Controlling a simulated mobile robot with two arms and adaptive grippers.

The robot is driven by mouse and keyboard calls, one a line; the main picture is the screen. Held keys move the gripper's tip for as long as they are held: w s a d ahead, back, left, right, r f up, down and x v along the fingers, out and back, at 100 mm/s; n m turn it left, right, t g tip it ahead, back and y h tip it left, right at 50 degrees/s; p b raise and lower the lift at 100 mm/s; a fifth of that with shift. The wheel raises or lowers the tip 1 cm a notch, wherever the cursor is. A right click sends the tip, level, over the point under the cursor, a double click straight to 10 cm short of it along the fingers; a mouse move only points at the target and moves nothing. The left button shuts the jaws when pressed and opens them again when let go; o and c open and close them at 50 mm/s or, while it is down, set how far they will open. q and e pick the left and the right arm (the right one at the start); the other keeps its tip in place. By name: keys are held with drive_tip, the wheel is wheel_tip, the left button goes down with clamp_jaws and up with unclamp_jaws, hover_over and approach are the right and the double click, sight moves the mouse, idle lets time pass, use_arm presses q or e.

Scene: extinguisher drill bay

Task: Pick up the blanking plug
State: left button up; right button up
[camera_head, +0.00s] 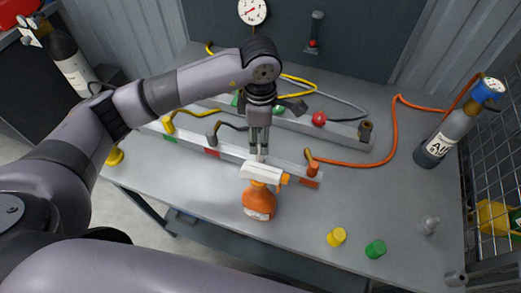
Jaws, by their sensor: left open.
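My left gripper (260,153) points down over the front rail, just behind the white head of an orange spray bottle (259,201). Its fingers are open, and I see nothing held between them; the bottle's head partly hides the tips. Small plug-like pieces stand on the front right of the table: a yellow one (336,237), a green one (376,249) and a grey one (429,225). I cannot tell which piece is the blanking plug. All three are apart from the gripper. My right gripper is not in view.
The front rail (234,154) carries yellow, grey and orange hose ends. A rear rail (341,131) has a red knob (319,118). An orange hose (393,135) runs towards a grey cylinder (447,134) at the right.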

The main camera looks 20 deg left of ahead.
sight(260, 156)
use_arm(q)
drive_tip(key=f, duration=0.1)
drive_tip(key=f+p, duration=0.1)
drive_tip(key=f, duration=0.1)
drive_tip(key=s+f+p, duration=0.1)
drive_tip(key=f, duration=0.1)
drive_tip(key=shift+d+f, duration=0.15)
drive_tip(key=shift+f, duration=0.3)
drive_tip(key=shift+c, duration=0.3)
clamp_jaws()
drive_tip(key=shift+w, duration=0.1)
